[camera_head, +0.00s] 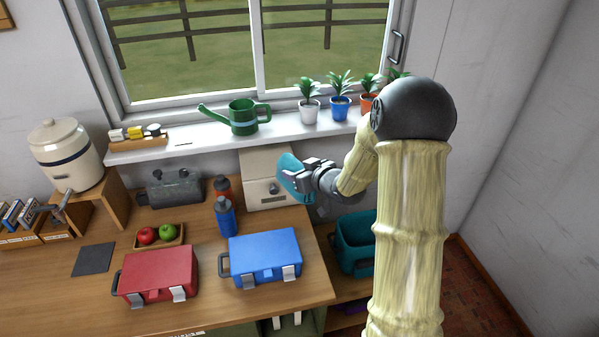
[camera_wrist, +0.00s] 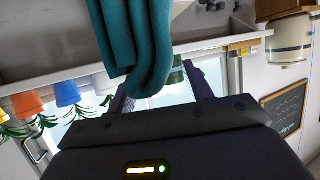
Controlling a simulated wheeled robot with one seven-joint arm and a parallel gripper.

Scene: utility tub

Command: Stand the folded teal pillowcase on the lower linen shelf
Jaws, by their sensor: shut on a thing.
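The folded teal pillowcase (camera_head: 289,171) is in my gripper (camera_head: 303,176), held in the air in front of the white cabinet below the window sill. In the wrist view the pillowcase (camera_wrist: 146,50) shows as a thick folded cloth with a rounded fold, between the fingers of my gripper (camera_wrist: 160,92). My forearm hides part of the area to the right.
A teal tub (camera_head: 352,243) stands low, right of the counter. Blue (camera_head: 264,257) and red (camera_head: 157,273) boxes and a blue bottle (camera_head: 225,216) stand on the counter. A green watering can (camera_head: 243,117) and potted plants (camera_head: 309,108) line the sill. Bare floor lies at lower right.

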